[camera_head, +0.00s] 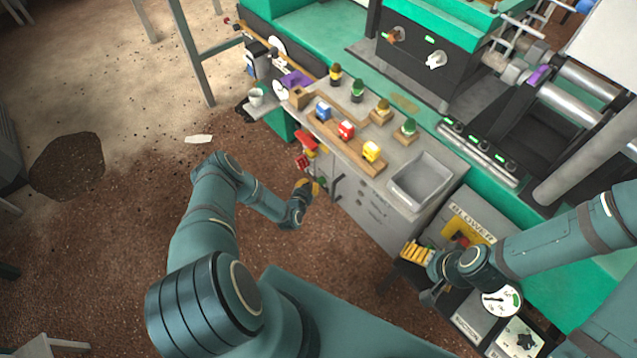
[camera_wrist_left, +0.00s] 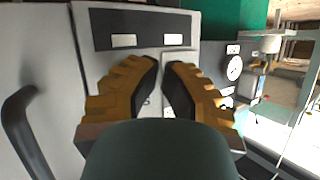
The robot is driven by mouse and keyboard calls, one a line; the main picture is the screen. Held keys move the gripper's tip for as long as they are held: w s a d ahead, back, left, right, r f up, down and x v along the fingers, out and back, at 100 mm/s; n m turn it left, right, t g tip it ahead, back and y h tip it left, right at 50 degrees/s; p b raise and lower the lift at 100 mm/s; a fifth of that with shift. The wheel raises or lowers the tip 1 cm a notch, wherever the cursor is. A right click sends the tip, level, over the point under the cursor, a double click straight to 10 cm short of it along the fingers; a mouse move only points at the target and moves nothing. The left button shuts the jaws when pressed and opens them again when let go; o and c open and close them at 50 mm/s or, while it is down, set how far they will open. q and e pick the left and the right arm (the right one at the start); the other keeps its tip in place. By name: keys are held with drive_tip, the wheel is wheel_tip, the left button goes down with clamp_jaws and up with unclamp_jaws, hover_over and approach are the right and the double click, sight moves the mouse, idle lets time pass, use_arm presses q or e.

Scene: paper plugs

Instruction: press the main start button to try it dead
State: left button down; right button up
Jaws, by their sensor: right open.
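Which control is the main start button I cannot tell. A black strip with several small green-marked controls (camera_head: 480,146) runs along the green machine at the right. My right gripper (camera_head: 413,252) is open and empty, beside the yellow-and-red switch (camera_head: 461,236) on the BLOWER panel (camera_head: 472,222).
The bench (camera_head: 334,143) carries blue, red and yellow blocks, several coloured knobs and a grey tray (camera_head: 421,183). A box with a white dial (camera_head: 502,301) stands below my right arm. Steel rollers (camera_head: 580,92) fill the far right.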

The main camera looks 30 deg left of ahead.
use_arm(q)
drive_tip(key=shift+w+d, duration=0.2)
drive_tip(key=shift+w, duration=0.25)
idle(0.7)
drive_tip(key=shift+s+a, duration=0.1)
drive_tip(key=shift+s, duration=0.05)
drive_tip(key=shift+s+a, duration=0.25)
drive_tip(key=shift+s, duration=0.45)
drive_tip(key=shift+s+a+p, duration=0.25)
drive_tip(key=shift+s+a, duration=0.1)
drive_tip(key=shift+s, duration=0.45)
drive_tip(key=shift+s+a+p, duration=0.25)
drive_tip(key=shift+s+a, duration=0.05)
drive_tip(key=shift+s, duration=0.45)
drive_tip(key=shift+s+a+p, duration=0.25)
drive_tip(key=shift+s+a, duration=0.1)
drive_tip(key=shift+s, duration=0.45)
